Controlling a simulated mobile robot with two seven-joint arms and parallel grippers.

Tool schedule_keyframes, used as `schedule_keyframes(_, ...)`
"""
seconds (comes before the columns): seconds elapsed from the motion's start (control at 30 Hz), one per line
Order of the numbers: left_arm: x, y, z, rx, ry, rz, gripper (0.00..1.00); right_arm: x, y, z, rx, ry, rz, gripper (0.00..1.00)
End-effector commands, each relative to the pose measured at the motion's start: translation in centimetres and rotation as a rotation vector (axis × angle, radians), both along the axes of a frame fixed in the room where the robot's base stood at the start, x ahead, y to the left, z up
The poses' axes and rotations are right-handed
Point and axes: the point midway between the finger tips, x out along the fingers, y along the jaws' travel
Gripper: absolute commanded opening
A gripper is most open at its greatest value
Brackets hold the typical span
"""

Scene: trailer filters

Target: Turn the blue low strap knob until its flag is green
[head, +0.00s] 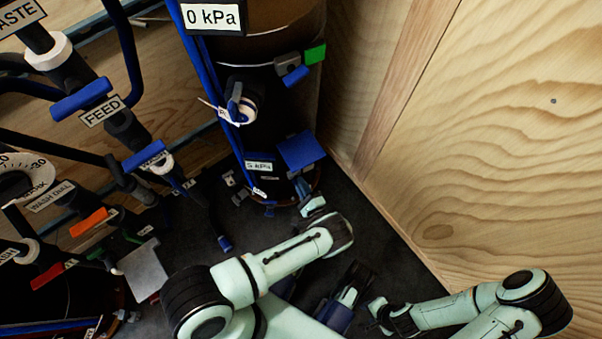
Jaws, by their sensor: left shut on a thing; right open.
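The dark filter canister (243,140) stands at top centre, with a blue strap down its side. My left gripper (303,190) is at the canister's lower right side, just below a flat blue plate (301,150). It is shut on a small blue part there, which I take to be the low strap knob; the fingers and wrist mostly hide it. I cannot make out a green flag at this low strap. A green flag (315,54) shows higher up, beside the upper strap's knob (291,72).
Wooden walls (510,130) close off the right. A "0 kPa" display (211,17) is on the canister. Dark floor lies in front.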

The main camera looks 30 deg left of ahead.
Motion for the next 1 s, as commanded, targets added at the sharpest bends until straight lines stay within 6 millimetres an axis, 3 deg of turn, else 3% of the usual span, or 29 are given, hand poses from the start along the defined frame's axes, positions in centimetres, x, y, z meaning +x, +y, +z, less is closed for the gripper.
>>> schedule_keyframes(0.4,0.09,-0.02,0.09,-0.096,-0.153,-0.002,0.0,0.84,0.08,0.4,-0.002,-0.027,0.003,0.43)
schedule_keyframes(0.87,0.1,0.0,0.08,-0.107,-0.169,0.0,0.0,0.93,0.1,0.41,-0.002,-0.031,0.004,0.43)
schedule_keyframes(0.9,0.09,0.01,0.08,-0.106,-0.168,0.0,0.16,0.92,0.1,0.41,-0.002,-0.031,0.004,0.43)
schedule_keyframes(0.97,0.1,0.0,0.08,-0.106,-0.168,0.0,0.35,0.92,0.1,0.41,-0.002,-0.029,0.003,0.43)
schedule_keyframes(1.0,0.08,0.01,0.08,-0.106,-0.168,0.0,0.38,0.92,0.09,0.41,-0.002,-0.029,0.003,0.43)
